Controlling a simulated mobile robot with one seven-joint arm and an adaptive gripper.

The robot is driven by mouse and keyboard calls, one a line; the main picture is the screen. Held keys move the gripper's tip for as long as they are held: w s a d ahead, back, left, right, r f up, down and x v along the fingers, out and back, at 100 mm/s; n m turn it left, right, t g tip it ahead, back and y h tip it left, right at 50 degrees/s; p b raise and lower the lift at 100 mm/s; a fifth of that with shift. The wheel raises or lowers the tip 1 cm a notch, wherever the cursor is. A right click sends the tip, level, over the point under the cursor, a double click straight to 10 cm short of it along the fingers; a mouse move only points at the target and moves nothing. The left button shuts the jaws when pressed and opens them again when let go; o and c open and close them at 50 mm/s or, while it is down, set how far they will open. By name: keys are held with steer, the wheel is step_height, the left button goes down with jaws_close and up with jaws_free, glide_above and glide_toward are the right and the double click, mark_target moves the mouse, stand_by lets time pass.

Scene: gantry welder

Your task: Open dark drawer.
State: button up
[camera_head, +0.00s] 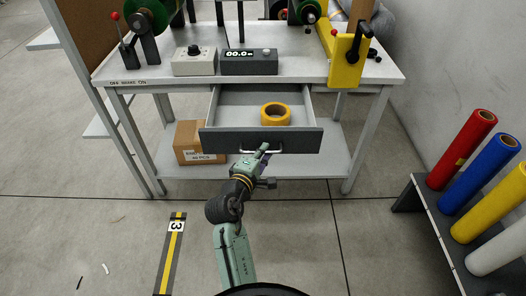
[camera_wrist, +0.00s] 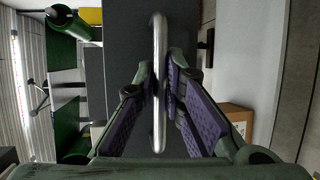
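The dark drawer (camera_head: 226,141) under the workbench is pulled well out, and its pale inside shows in the head view. A yellow tape roll (camera_head: 276,114) lies in it. The drawer's silver bar handle (camera_head: 277,151) is on the dark front; it also shows in the wrist view (camera_wrist: 159,40), running between my fingers. My gripper (camera_wrist: 160,88) has its purple-padded fingers closed in on both sides of the bar, seemingly touching it. In the head view my gripper (camera_head: 262,150) is at the middle of the handle and hides part of it.
The workbench (camera_head: 299,72) carries a grey box with a knob (camera_head: 194,66), a display unit (camera_head: 249,66) and a yellow bracket (camera_head: 346,62). A cardboard box (camera_head: 188,143) sits on the lower shelf. Coloured rolls stand on a rack (camera_head: 434,232) at right.

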steer(key=o, duration=0.4)
steer(key=v, duration=0.7)
steer(key=shift+s, duration=0.2)
steer(key=shift+a+r, duration=0.1)
